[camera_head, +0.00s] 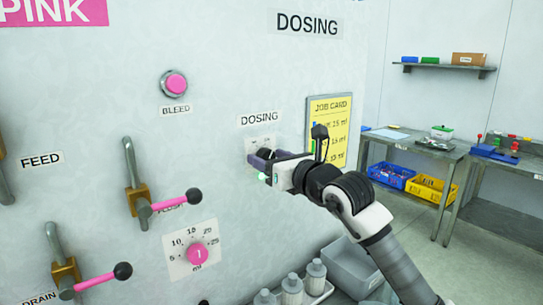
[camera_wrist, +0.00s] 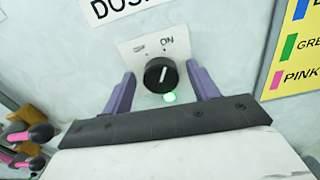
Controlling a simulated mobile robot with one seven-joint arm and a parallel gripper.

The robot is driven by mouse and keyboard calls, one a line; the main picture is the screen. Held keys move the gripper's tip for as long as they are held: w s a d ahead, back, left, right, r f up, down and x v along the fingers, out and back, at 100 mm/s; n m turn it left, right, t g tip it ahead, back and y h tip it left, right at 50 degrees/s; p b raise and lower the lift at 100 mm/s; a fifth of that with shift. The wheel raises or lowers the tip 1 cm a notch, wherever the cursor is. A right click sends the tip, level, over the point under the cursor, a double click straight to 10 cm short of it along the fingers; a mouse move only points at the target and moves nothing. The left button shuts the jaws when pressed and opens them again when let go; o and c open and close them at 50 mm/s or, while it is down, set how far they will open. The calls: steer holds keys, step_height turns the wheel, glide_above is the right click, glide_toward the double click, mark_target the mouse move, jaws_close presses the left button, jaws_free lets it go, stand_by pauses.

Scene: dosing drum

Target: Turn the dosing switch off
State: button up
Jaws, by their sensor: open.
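The dosing switch (camera_wrist: 161,75) is a round black knob on a white plate (camera_wrist: 180,46) with the word ON at its upper right. Its white pointer line tilts slightly right of upright, toward ON. A green lamp (camera_wrist: 170,97) glows just below the knob. My gripper (camera_wrist: 160,69) is open, with one purple finger on each side of the knob and a visible gap to each. In the head view my gripper (camera_head: 262,160) is at the wall under the DOSING label (camera_head: 259,118) and hides most of the switch.
A yellow job card (camera_head: 330,112) hangs right of the switch. White bottles (camera_head: 292,285) and a grey bin (camera_head: 353,266) stand below.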

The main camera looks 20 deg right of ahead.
steer(key=shift+c, duration=0.2)
steer(key=c, duration=0.9)
steer(key=shift+f, duration=0.1)
steer(key=shift+c, duration=0.2)
steer(key=shift+b, duration=0.5)
steer(key=shift+a+n+b, duration=0.1)
steer(key=shift+n+b, duration=5.8)
steer(key=shift+b, duration=1.2)
